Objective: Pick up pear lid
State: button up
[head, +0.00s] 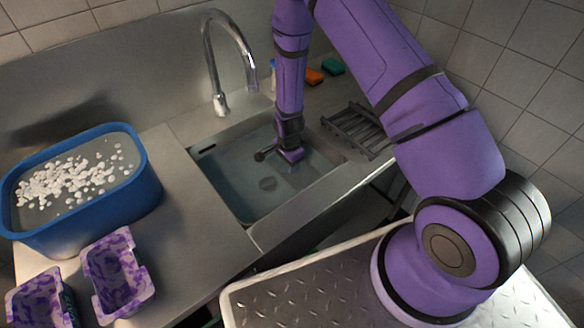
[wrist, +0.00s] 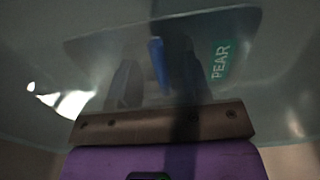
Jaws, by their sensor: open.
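The pear lid (wrist: 110,45) is a clear grey, roughly rectangular sheet in the wrist view, with a green label reading PEAR on its right side. A small blue upright piece (wrist: 158,62), which looks like its handle, stands near the middle. My gripper (wrist: 157,78) is open, with one grey finger to each side of the blue piece. I cannot tell whether the fingers touch it. In the head view my gripper (head: 290,153) reaches down into the sink, and the lid is hard to make out there.
The sink (head: 222,185) has steep walls close around my gripper, and a curved tap (head: 212,60) stands behind it. A black rack (head: 355,130) sits to the right. A blue tub (head: 90,225) of white pieces and two purple-patterned containers (head: 118,275) (head: 35,300) are at left.

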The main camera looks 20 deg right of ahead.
jog(key=shift+f, duration=0.65)
jog(key=shift+c, duration=0.2)
grip_shut()
jog(key=shift+r, duration=0.1)
